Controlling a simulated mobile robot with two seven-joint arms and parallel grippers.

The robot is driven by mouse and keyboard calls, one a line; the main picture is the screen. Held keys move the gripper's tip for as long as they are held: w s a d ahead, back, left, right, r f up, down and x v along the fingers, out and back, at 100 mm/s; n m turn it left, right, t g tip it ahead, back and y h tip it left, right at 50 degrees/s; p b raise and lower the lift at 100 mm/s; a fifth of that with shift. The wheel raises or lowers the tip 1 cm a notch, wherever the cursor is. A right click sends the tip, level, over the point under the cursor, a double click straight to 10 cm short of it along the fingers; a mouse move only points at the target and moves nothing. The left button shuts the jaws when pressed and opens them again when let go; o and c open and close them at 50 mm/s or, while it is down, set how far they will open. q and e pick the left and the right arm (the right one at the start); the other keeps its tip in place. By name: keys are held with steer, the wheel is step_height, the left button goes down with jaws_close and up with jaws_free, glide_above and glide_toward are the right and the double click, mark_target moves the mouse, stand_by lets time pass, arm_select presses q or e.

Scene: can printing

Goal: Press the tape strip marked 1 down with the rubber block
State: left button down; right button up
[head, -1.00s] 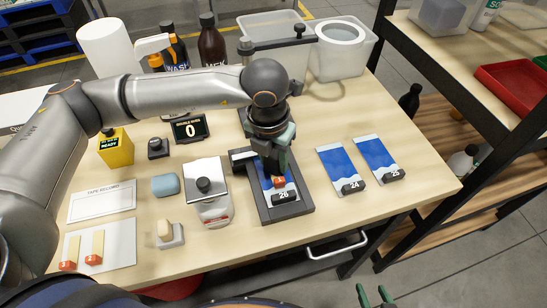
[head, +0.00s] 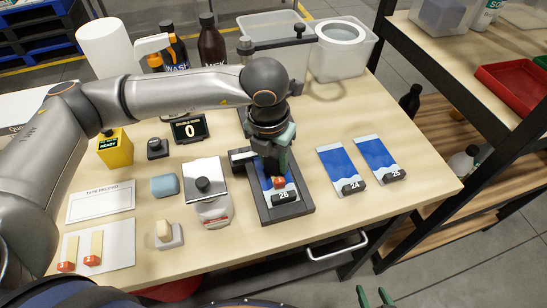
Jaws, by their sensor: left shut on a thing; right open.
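My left gripper (head: 273,160) is low over the dark-framed fixture (head: 302,209) and shut on a small dark thing. That thing looks like the rubber block, but the fingers and wrist hide most of it. Below the fingertips, a red-orange tab (head: 279,183) shows on the blue-and-white sheet labelled 26 in the fixture. It looks like the end of a tape strip; its number is too small to read and the rest of the strip is hidden. I cannot tell whether the held thing touches it. My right gripper (head: 375,296) is open and empty at the bottom edge, off the table.
Two more tape strips with red tabs (head: 92,262) lie on a white card at front left. Sheets 24 (head: 338,163) and 25 (head: 374,154) lie right.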

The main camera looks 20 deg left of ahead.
arm_select(q)
steer(key=shift+s+f, duration=0.1)
steer(key=shift+f, duration=0.05)
steer(key=shift+r+p, duration=1.7)
steer(key=shift+r, duration=1.95)
